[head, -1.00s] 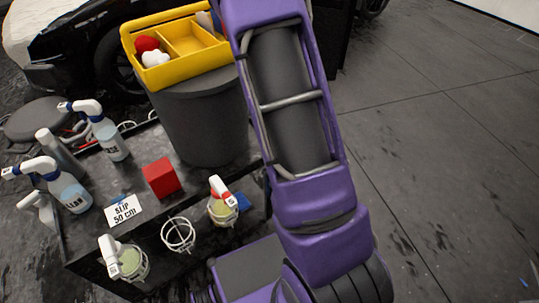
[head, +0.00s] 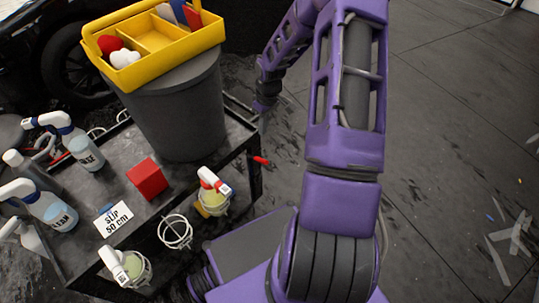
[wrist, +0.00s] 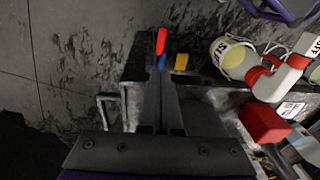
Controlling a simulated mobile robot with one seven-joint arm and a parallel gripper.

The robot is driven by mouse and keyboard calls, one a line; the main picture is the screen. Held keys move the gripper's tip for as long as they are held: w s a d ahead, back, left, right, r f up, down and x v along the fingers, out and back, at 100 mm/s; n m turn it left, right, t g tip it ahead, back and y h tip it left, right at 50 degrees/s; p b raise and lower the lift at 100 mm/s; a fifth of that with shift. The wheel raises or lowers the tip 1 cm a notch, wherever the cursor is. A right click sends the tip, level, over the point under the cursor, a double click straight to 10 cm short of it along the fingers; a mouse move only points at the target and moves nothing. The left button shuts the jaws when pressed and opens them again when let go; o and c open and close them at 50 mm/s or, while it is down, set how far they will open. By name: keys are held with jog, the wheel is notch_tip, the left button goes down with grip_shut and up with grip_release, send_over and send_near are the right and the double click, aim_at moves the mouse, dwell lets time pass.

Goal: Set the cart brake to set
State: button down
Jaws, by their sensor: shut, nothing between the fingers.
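The black cart (head: 240,133) stands at the left in the head view. A small red-tipped lever (head: 262,160), which looks like the brake handle, sticks out from the cart's right end. In the wrist view its red tip (wrist: 161,41) shows just beyond my fingers, with a blue piece below it. My gripper (wrist: 161,76) is shut and empty, pointing toward the lever. I cannot tell whether the fingers touch it. In the head view my gripper (head: 263,122) is small and dark, above the lever. The lever's setting cannot be read.
The cart carries a grey bucket (head: 180,115) with a yellow caddy (head: 160,45) on top, a red block (head: 147,180), a white sign (head: 111,219) and spray bottles. Wire holders hang on its near side. Open floor lies right, with pale scraps (head: 512,238).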

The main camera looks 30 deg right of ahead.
jog(key=w, duration=0.1)
send_over(259, 158)
jog(key=w, duration=0.1)
notch_tip(259, 158, down, 8)
jog(key=f, duration=0.2)
jog(key=s+f+b, duration=0.1)
jog(key=shift+s+d+f, duration=0.1)
jog(key=shift+d+f, duration=0.25)
jog(key=shift+s+f, duration=0.2)
jog(key=shift+f, duration=0.25)
jog(key=shift+s+f, duration=0.1)
